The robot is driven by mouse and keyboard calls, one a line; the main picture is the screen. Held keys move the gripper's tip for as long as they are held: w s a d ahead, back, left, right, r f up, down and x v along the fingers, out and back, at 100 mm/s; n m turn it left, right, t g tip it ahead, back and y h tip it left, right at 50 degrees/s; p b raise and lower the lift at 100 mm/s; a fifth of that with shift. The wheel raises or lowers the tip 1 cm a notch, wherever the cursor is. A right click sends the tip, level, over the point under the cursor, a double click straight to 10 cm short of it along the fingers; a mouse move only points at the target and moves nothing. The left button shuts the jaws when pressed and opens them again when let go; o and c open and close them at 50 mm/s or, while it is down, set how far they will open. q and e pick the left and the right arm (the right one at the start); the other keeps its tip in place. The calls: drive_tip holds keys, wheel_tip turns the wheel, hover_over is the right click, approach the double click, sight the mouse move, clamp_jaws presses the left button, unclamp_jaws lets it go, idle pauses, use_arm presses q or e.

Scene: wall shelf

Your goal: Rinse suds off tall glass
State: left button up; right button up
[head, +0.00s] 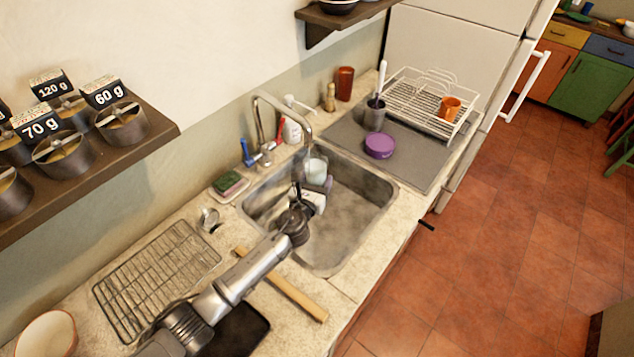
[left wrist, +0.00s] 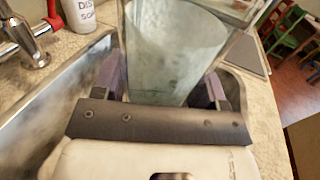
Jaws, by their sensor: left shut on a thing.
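The tall glass (head: 316,168) is pale and see-through, held over the sink (head: 350,225) near the end of the faucet spout (head: 283,101). It also shows large in the left wrist view (left wrist: 172,55), its whitish upper part toward the top of the picture. My left gripper (head: 318,187) is shut on the glass, with a purple-grey finger on each side of it in the left wrist view (left wrist: 162,85). I cannot tell whether the white on the glass is suds or water, or whether water is running. My right gripper is not in view.
The faucet has a blue handle (head: 246,150) and a red handle (head: 279,136). A soap bottle (head: 292,131) stands behind the sink, and a sponge dish (head: 230,185) sits to its left. A grey mat (head: 412,170) with a purple round container (head: 379,146) and a dish rack (head: 402,101) lie beyond.

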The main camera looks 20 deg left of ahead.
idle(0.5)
use_arm(q)
drive_tip(key=shift+w+d, duration=0.15)
drive_tip(key=shift+w+d, duration=0.25)
drive_tip(key=shift+d, duration=0.05)
drive_tip(key=shift+s+a, duration=0.1)
idle(0.4)
drive_tip(key=shift+s+a+r, duration=0.1)
drive_tip(key=shift+s+a, duration=0.2)
drive_tip(key=shift+a, duration=0.05)
